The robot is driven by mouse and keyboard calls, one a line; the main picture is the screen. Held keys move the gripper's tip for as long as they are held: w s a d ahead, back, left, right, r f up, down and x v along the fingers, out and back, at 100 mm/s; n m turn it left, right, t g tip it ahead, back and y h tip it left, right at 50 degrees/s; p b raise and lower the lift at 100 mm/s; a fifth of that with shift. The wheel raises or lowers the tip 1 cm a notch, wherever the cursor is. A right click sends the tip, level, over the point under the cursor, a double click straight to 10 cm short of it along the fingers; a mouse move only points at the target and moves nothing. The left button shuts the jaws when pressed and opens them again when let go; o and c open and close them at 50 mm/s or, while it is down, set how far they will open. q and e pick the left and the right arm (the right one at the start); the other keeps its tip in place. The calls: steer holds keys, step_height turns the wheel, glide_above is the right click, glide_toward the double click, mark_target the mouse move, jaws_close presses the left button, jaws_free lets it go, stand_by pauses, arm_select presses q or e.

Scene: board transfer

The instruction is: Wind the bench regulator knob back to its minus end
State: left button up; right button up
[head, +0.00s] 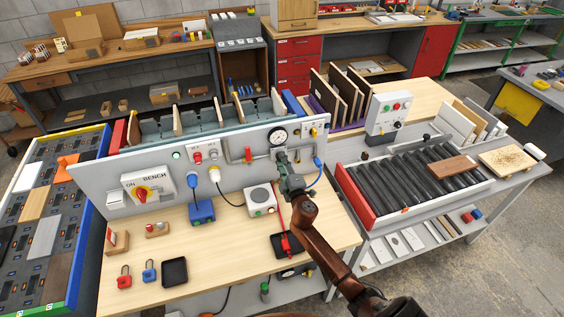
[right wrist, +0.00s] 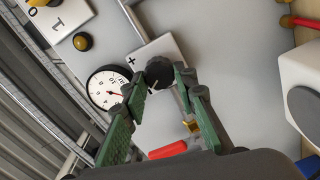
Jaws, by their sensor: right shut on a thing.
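The black regulator knob (right wrist: 158,72) sits on a pale plate (right wrist: 150,50) with a plus mark in the right wrist view. A light pointer mark shows on the knob; a minus mark cannot be made out. My right gripper (right wrist: 160,80), with green-padded fingers, is shut on the knob, one fingertip on each side. In the head view my right gripper (head: 284,166) is against the upright panel, just below the round gauge, and hides the knob. The white gauge (head: 277,136) also shows in the right wrist view (right wrist: 108,90). Its reading is too small to tell. My left gripper is not in view.
The grey panel (head: 130,168) also carries a red-yellow bench switch (head: 143,193). A blue plug box (head: 201,211) and a white round-topped unit (head: 260,199) stand on the wooden bench. A roller conveyor (head: 415,178) lies to the right. Bare bench top (head: 225,260) lies in front.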

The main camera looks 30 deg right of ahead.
steer(key=shift+d+f+n+p, duration=0.15)
steer(key=shift+n+p, duration=1.2)
steer(key=shift+n, duration=3.8)
steer(key=shift+f+n+p, duration=0.15)
steer(key=shift+n+p, duration=1.2)
steer(key=shift+n, duration=3.8)
steer(key=o, duration=1.2)
steer(key=shift+c, duration=0.2)
steer(key=shift+s, duration=0.1)
